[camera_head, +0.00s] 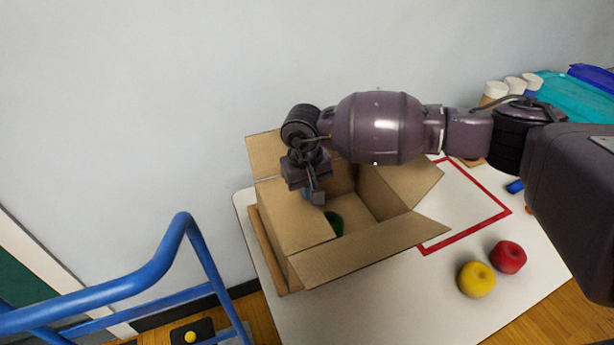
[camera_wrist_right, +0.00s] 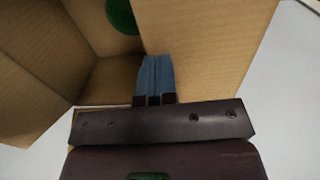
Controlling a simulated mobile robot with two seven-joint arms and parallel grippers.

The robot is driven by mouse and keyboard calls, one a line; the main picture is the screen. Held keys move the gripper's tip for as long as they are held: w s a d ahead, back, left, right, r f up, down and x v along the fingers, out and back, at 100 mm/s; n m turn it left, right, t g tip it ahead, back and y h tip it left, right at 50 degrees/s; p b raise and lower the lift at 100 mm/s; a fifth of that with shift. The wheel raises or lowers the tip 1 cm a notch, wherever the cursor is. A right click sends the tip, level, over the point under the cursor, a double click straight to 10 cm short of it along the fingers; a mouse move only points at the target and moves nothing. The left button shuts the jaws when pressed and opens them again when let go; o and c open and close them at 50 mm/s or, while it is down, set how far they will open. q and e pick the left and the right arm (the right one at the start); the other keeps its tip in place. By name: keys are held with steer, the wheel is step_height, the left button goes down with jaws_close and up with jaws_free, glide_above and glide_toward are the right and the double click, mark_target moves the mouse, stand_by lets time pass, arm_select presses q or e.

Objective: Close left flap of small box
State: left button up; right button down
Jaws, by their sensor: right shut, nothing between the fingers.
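The small cardboard box (camera_head: 375,207) stands open on the white table. Its left flap (camera_head: 290,218) is tilted inward and covers the left part of the opening; in the right wrist view it is the broad tan panel (camera_wrist_right: 215,45). My right gripper (camera_head: 317,197) is shut and empty, at the inner edge of this flap. Its blue-grey fingers (camera_wrist_right: 158,68) overlap that edge in the wrist view; I cannot tell whether they touch. The front flap (camera_head: 365,255) and right flap (camera_head: 402,182) spread outward. My left gripper is not in view.
A green thing (camera_head: 335,224) lies inside the box. A yellow ball-like thing (camera_head: 476,279) and a red one (camera_head: 508,257) lie on the table (camera_head: 370,320) at right. A red outline (camera_head: 465,238) marks the tabletop. A blue rail (camera_head: 110,290) stands at left.

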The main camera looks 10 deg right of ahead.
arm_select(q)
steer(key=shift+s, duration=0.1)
arm_select(e)
steer(key=shift+f, duration=0.35)
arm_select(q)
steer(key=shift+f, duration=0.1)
